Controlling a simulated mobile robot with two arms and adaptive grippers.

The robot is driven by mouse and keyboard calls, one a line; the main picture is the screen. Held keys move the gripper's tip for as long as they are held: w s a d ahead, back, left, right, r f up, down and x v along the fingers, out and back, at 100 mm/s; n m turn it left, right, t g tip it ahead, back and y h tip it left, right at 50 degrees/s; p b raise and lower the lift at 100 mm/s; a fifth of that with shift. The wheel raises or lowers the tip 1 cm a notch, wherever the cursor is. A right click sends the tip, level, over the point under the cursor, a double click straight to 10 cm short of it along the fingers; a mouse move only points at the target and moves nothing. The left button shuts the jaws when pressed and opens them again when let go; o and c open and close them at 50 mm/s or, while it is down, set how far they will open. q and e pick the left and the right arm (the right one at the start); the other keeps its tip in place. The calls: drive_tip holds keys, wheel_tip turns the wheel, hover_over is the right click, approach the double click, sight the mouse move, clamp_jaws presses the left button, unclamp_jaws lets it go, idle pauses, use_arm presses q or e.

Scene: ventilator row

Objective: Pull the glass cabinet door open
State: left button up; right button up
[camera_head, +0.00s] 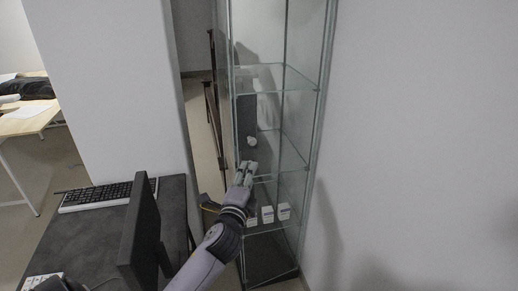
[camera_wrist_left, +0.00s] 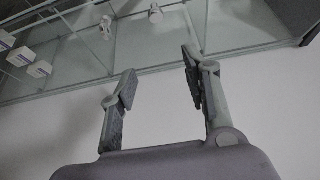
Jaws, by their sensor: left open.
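The tall glass cabinet (camera_head: 282,75) stands upright in the middle of the head view, with clear shelves and a thin grey metal frame. Its glass lets me see inside, and I cannot tell which pane is the door or whether it is ajar. My left gripper (camera_head: 246,172) is in front of the cabinet at mid-height. In the left wrist view the same gripper (camera_wrist_left: 159,72) has its fingers spread wide with nothing between them. The fingertips are near the cabinet's lower frame edge (camera_wrist_left: 65,87) as pictured; contact is unclear. No handle is clearly visible. My right gripper is not in view.
Small white boxes (camera_head: 267,214) sit on a low shelf; boxes (camera_wrist_left: 20,56) and small white items (camera_wrist_left: 155,14) also show in the wrist view. A white wall (camera_head: 425,130) borders the cabinet's right. A dark desk (camera_head: 85,235) with monitor (camera_head: 143,235) and keyboard (camera_head: 105,194) is at left.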

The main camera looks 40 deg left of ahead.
use_arm(q)
drive_tip(key=p+x, duration=0.2)
drive_tip(key=x, duration=1.2)
drive_tip(key=shift+w+a, duration=0.2)
drive_tip(key=shift+w, duration=0.1)
drive_tip(key=shift+c, duration=0.3)
clamp_jaws()
drive_tip(key=c, duration=0.9)
unclamp_jaws()
drive_tip(key=o, duration=1)
drive_tip(key=shift+c, duration=0.2)
drive_tip(key=shift+s, duration=0.15)
drive_tip(key=v, duration=1.2)
